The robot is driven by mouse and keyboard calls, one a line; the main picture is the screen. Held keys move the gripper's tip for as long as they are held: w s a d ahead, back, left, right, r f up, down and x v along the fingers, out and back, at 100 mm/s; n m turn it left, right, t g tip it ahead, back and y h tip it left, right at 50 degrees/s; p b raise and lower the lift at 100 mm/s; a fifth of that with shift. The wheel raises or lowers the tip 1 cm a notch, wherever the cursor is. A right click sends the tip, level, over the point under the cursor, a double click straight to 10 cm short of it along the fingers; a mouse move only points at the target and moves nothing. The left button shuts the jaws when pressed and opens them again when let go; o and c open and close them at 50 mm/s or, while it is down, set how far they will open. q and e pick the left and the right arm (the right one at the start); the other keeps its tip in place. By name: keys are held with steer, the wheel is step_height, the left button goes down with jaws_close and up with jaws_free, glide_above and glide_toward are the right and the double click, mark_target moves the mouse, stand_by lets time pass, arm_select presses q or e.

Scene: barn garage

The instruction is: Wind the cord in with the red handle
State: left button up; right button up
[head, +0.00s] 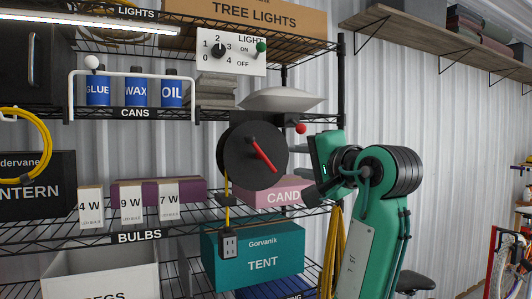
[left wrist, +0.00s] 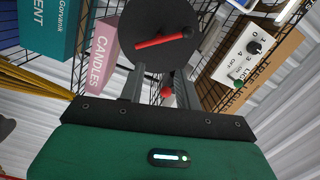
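A round black cord reel (head: 239,157) hangs at the front of the shelf rack. Its red handle (head: 263,154) is a bar slanting down to the right across the face. In the left wrist view the red handle (left wrist: 163,40) lies across the dark disc. A yellow cord (head: 227,205) hangs from the reel to a black outlet box (head: 229,243) in front of the tent box. My left gripper (head: 303,170) is right of the reel, apart from the handle. Its two fingers (left wrist: 157,72) are spread and empty. My right gripper is out of view.
A red ball (head: 300,128) sits right of the reel. A pink candles box (head: 272,192) is behind and below, a teal tent box (head: 262,255) lower. A dial panel (head: 231,52) is above. Yellow cords (head: 333,250) hang beside my arm.

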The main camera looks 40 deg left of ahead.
mark_target(263, 154)
arm_select(q)
steer(key=w+a+n+g+p, duration=0.1)
steer(key=a+n, duration=0.3)
steer(key=n, duration=0.4)
steer(key=w+a+n+g+p, duration=0.1)
steer(key=a+n+p, duration=0.3)
steer(key=n, duration=0.4)
steer(key=w+a+n+g+p, duration=0.1)
steer(key=a+n, duration=0.3)
steer(key=n, duration=0.4)
steer(key=shift+a+r+n+y+p, duration=0.2)
steer(key=shift+r+n+y+p, duration=0.2)
steer(key=shift+p, duration=0.25)
steer(key=shift+a+f, duration=0.15)
steer(key=shift+a, duration=0.3)
jaws_close()
